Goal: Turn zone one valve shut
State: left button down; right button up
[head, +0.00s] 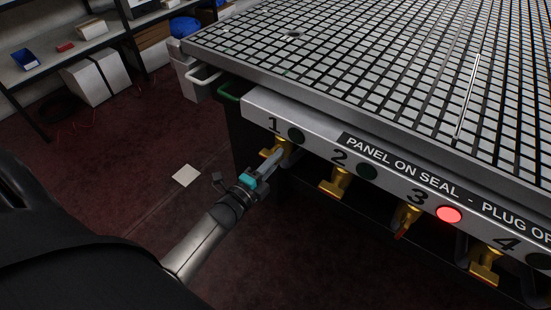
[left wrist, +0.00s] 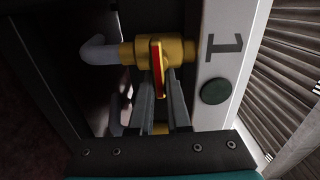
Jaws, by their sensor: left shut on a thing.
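The zone one valve (head: 267,153) is a brass fitting under the panel's "1" mark. In the left wrist view its brass body (left wrist: 138,52) runs sideways between a grey pipe elbow and the panel. Its red handle (left wrist: 156,68) stands up and down in that picture, across the body. My left gripper (head: 274,160) reaches to this valve from the lower left. In the left wrist view its two fingers (left wrist: 160,98) are shut on the handle from both sides. The zone one lamp (head: 296,136) is dark green and unlit. My right gripper is not in view.
Zone two valve (head: 335,182), zone three valve (head: 405,220) and zone four valve (head: 486,264) hang along the same panel. The zone three lamp (head: 448,214) glows red. The grid table (head: 400,70) overhangs above. Open floor lies left, with a white sheet (head: 186,175).

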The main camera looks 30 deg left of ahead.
pick_arm(q)
jog(key=shift+f+m, duration=0.1)
jog(key=shift+m, duration=0.2)
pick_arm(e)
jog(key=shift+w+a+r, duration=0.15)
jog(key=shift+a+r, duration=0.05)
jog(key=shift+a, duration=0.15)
pick_arm(q)
jog(key=c, duration=0.9)
grip_release()
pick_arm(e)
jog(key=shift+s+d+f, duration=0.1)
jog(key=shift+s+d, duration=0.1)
pick_arm(q)
jog(key=shift+s, duration=0.2)
jog(key=s+p, duration=0.1)
jog(key=s, duration=0.4)
jog(key=s+p, duration=0.1)
jog(key=s, duration=0.4)
jog(key=s+a+p, duration=0.1)
jog(key=s, duration=0.4)
jog(key=shift+a, duration=0.1)
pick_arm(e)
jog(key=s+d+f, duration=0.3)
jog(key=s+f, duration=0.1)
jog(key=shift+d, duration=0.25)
pick_arm(q)
jog(key=shift+w, duration=0.1)
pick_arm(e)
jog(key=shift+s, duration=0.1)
